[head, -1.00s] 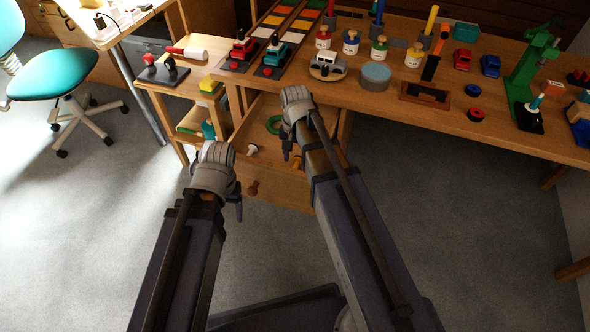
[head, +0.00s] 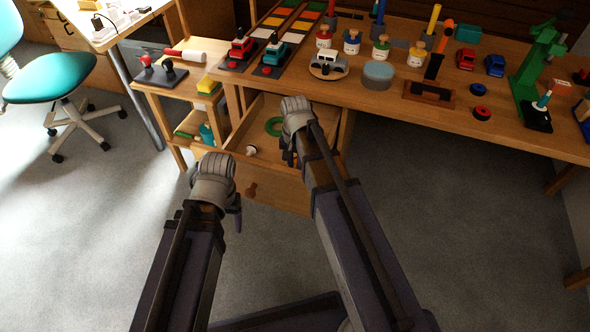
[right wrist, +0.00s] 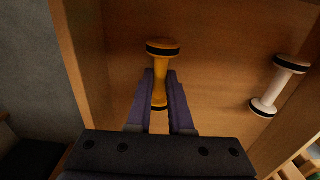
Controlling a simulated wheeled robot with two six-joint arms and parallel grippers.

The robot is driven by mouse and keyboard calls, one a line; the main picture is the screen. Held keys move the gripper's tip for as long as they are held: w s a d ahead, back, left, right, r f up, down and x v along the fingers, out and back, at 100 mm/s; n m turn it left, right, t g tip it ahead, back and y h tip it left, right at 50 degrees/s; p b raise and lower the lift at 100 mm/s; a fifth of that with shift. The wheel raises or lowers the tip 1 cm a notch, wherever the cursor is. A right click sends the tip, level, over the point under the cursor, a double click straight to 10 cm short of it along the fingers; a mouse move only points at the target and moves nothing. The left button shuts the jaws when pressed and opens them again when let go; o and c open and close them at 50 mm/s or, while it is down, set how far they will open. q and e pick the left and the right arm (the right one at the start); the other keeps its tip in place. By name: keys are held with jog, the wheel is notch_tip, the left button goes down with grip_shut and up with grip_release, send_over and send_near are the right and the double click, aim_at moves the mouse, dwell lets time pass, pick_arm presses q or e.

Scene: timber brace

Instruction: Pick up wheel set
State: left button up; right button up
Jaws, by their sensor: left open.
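In the right wrist view, a yellow wheel set (right wrist: 160,84) with black-rimmed ends lies in the wooden drawer. My right gripper's fingers (right wrist: 160,80) stand on both sides of its shaft. I cannot tell whether they press on it. A white wheel set (right wrist: 280,86) with black rims lies apart to the right; in the head view its end shows at the drawer's left (head: 251,150). In the head view my right gripper (head: 289,159) is over the drawer and hides the yellow set. My left gripper (head: 237,214) is open and empty, in front of the drawer's left side.
The open drawer (head: 272,182) sits under the workbench (head: 395,100), whose top holds toy vehicles, peg figures and a green press (head: 537,65). A side shelf (head: 200,100) stands left; the floor in front is free.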

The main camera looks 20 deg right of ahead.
grip_shut()
jog(key=shift+r, duration=0.1)
notch_tip(320, 180, up, 10)
jog(key=p, duration=1)
jog(key=shift+r, duration=0.1)
